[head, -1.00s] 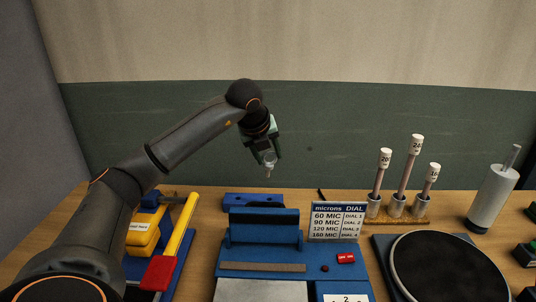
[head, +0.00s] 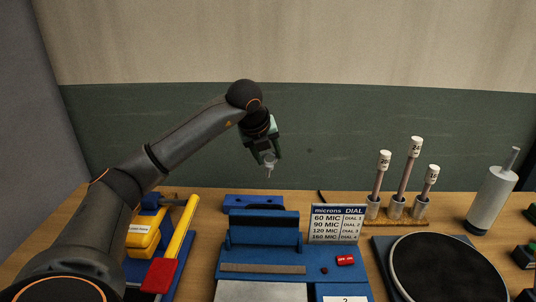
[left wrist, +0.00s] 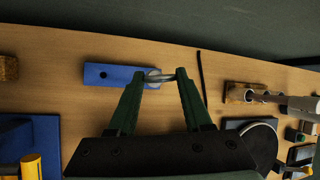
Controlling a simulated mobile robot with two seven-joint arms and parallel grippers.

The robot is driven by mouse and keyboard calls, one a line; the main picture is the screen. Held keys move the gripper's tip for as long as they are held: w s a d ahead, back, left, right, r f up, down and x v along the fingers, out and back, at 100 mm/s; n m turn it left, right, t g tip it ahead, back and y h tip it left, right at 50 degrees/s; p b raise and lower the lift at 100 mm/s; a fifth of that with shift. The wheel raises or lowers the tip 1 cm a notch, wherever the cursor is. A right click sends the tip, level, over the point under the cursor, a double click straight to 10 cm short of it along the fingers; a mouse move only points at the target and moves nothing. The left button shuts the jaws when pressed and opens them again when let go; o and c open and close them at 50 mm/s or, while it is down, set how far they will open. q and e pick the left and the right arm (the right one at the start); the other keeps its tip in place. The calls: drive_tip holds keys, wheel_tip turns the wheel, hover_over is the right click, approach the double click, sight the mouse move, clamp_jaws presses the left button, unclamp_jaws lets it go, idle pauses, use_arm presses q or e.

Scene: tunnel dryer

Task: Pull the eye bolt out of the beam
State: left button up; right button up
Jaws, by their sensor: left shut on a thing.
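A blue beam (head: 253,202) lies on the wooden table behind the blue machine. In the left wrist view the beam (left wrist: 118,75) shows a dark hole near its left end. My left gripper (head: 267,160) is raised above the beam, pointing down. It is shut on a small pale metal eye bolt (head: 269,171), which hangs in the air clear of the beam. In the left wrist view the bolt's ring (left wrist: 160,77) shows between the fingertips of the left gripper (left wrist: 161,78), in front of the beam's right end. My right gripper is not in view.
The blue machine (head: 262,232) with a sign (head: 338,223) stands in front. A wooden rack with several labelled rods (head: 395,216), a dark round plate (head: 448,268) and a white cylinder (head: 492,200) are to the right. A yellow-and-red handled tool (head: 178,245) is at left.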

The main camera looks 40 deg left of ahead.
sight(268, 166)
use_arm(q)
drive_tip(key=shift+r, duration=0.15)
drive_tip(key=shift+r+p, duration=1.4)
drive_tip(key=shift+r, duration=0.05)
drive_tip(key=shift+f, duration=0.1)
